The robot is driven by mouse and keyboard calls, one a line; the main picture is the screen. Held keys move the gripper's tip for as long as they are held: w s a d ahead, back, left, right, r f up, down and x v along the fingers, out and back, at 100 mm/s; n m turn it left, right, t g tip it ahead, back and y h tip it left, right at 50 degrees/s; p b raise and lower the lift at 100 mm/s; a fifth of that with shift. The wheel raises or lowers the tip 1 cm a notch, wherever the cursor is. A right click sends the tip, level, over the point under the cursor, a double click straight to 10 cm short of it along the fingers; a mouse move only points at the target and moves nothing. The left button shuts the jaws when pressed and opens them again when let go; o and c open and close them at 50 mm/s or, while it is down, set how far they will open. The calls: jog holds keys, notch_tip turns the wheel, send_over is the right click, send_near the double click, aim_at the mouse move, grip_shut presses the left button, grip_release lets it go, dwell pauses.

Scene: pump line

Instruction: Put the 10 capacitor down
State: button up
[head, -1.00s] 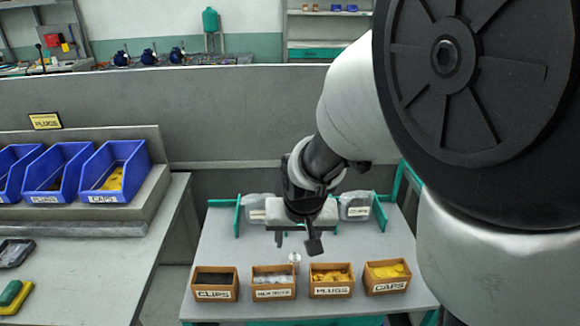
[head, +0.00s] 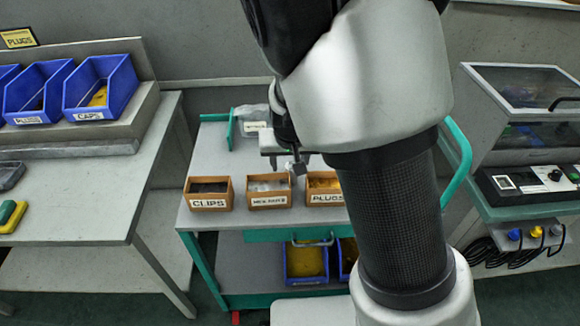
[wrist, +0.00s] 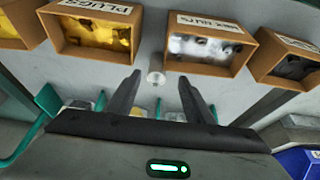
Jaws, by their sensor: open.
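A small, pale, round piece, likely the capacitor (wrist: 156,78), shows in the wrist view on the grey cart top, between my fingertips in the picture. It sits close to the row of bins and touches neither finger as far as I can see. My gripper (wrist: 161,77) is open, with a clear gap between its two dark fingers. In the head view my gripper (head: 285,163) is just behind the second bin, low over the cart top (head: 213,155). The number on the capacitor cannot be read.
Wooden bins line the cart's front edge: CLIPS (head: 208,205), a pale-filled one (head: 269,204) and PLUGS (head: 322,200). My arm hides the cart's right part. A bench with blue bins (head: 101,87) stands left; a lidded machine (head: 530,150) stands right.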

aim_at(291, 168)
jog(key=x, duration=0.1)
jog(key=b+x, duration=0.1)
jog(key=x, duration=0.3)
jog(key=shift+d+r+b, duration=0.1)
jog(key=shift+d+b, duration=0.2)
jog(key=shift+b, duration=0.1)
jog(key=shift+r, duration=0.1)
grip_shut()
